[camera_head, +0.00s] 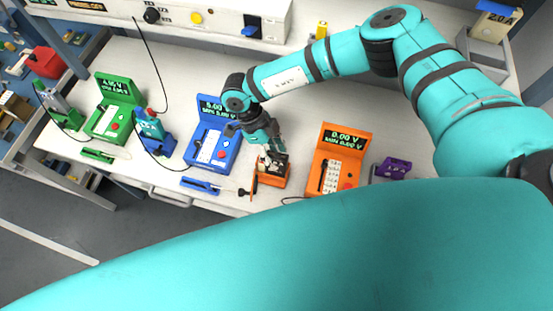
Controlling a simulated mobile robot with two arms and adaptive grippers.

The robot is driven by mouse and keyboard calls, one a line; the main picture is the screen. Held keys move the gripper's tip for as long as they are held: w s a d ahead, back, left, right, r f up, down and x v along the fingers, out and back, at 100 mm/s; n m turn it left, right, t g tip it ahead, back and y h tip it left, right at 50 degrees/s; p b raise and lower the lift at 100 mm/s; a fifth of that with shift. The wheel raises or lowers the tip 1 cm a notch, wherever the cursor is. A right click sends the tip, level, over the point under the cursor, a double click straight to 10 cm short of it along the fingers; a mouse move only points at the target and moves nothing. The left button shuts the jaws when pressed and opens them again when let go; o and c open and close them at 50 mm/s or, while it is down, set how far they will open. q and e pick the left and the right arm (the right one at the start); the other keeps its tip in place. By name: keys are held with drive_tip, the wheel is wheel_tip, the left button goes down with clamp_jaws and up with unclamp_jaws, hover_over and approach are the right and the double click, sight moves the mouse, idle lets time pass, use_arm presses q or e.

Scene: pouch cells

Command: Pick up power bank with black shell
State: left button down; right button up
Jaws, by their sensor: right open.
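My right arm reaches in from the right, and its gripper (274,150) points down at a small orange holder (271,180) near the table's front edge. A small black-and-white piece shows in the top of the holder, at the fingertips. It may be the power bank with black shell, but the gripper partly covers it and it is too small to be sure. My right gripper is open. I cannot tell whether its fingers touch the piece. My left gripper is not in view.
On the white table (200,205) stand a green tester (112,108), a blue tester (212,135) and an orange tester (341,160). A purple holder (392,168) stands right of the orange tester. A blue holder (158,142) stands between the green and blue testers.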

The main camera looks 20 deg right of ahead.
drive_tip(key=shift+s+f, duration=0.1)
drive_tip(key=shift+f, duration=0.2)
clamp_jaws()
drive_tip(key=shift+r, duration=0.15)
